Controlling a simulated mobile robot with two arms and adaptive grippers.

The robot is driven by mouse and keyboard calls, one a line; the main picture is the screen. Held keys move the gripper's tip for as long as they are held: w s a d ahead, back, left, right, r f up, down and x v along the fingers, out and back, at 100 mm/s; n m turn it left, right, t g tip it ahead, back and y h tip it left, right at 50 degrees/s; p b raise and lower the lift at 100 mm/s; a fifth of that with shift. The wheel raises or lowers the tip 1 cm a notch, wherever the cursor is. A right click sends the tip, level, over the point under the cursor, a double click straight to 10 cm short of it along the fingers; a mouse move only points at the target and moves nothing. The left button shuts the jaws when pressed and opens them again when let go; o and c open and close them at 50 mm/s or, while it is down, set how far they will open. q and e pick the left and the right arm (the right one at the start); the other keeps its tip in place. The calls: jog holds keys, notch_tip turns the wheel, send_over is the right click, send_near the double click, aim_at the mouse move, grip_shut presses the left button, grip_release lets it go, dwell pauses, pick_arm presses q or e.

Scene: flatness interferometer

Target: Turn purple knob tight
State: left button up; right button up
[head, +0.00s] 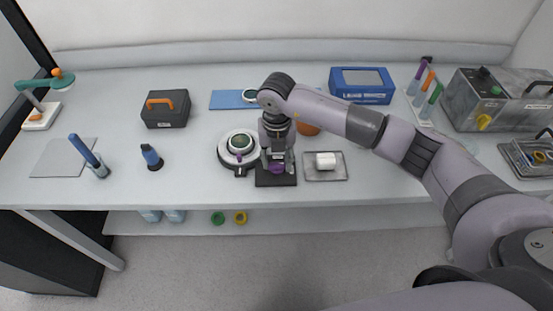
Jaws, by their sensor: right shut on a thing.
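The purple knob (278,169) shows low between the fingers of my right gripper (277,163), at the front of the round white instrument's right side. My right gripper points down and is shut on the purple knob, hiding part of it. The knob is over a black pad (275,181). The white round instrument (226,152) with a dark green disc (242,143) on top stands just left of the gripper. Whether the knob touches the instrument is hard to tell. My left gripper is not in view.
A metal tray with a white roll (326,161) lies close to the right of the gripper. A blue box (361,86) and an orange round thing (308,128) are behind. The bench front edge is near.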

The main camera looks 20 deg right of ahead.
dwell(0.5)
jog(key=o, duration=1.2)
jog(key=shift+c, duration=0.2)
notch_tip(320, 180, up, 12)
